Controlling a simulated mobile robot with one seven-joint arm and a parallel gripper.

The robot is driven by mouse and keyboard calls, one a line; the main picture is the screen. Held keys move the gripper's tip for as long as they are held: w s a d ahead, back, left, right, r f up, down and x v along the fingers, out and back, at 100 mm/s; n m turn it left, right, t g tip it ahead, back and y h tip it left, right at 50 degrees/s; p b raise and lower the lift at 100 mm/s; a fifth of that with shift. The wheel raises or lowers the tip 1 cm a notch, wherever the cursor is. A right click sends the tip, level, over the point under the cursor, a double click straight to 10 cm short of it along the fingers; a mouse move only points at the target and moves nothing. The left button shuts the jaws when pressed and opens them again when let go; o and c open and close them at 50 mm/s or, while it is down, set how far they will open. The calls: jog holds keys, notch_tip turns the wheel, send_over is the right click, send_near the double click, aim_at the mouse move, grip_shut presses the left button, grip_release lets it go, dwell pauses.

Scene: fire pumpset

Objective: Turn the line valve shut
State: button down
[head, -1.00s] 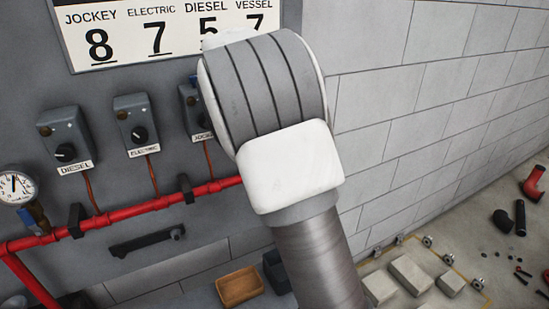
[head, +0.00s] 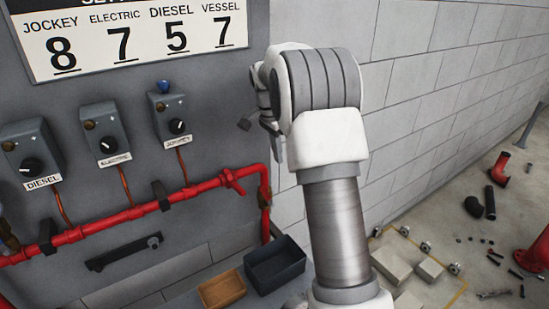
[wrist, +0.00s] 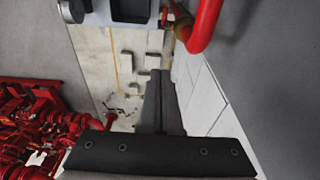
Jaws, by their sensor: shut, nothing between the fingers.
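A red pipe (head: 120,215) runs along the grey panel and bends down at its right end. The bent red pipe (wrist: 207,25) also shows at the top of the wrist view. My gripper (head: 245,124) is partly hidden behind my arm, above the valve handle in the picture and apart from it. In the wrist view its dark fingers (wrist: 162,100) are together and empty.
Three control boxes, marked diesel (head: 30,148), electric (head: 104,132) and jockey (head: 170,115), are on the panel. A dark bin (head: 275,265) and a brown bin (head: 221,291) stand below. A block wall (head: 440,90) is at right. Red pumpwork (wrist: 40,130) shows at left in the wrist view.

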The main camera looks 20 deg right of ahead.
aim_at(261, 188)
jog(key=f, duration=0.2)
jog(key=a+f, duration=0.1)
jog(key=f, duration=0.2)
jog(key=a+f+p, duration=0.1)
jog(key=f, duration=0.2)
jog(key=shift+s+f, duration=0.25)
jog(key=shift+a+f, duration=0.2)
jog(key=shift+a, duration=0.05)
jog(key=shift+a+f+b, duration=0.3)
jog(key=shift+a+b, duration=0.05)
jog(key=shift+b, duration=0.3)
jog(key=h+b, duration=0.1)
jog(key=a+h+b, duration=0.1)
jog(key=b, duration=0.1)
jog(key=a+b, duration=0.1)
jog(key=shift+s+f+h+b, duration=0.25)
jog(key=shift+f+h+b, duration=0.05)
jog(key=shift+f+h, duration=0.1)
jog(key=shift+s+a+t+b, duration=0.15)
jog(key=shift+a+t+b, duration=0.15)
jog(key=shift+a+b, duration=0.35)
jog(key=shift+d+r, duration=0.1)
jog(key=shift+r, duration=0.05)
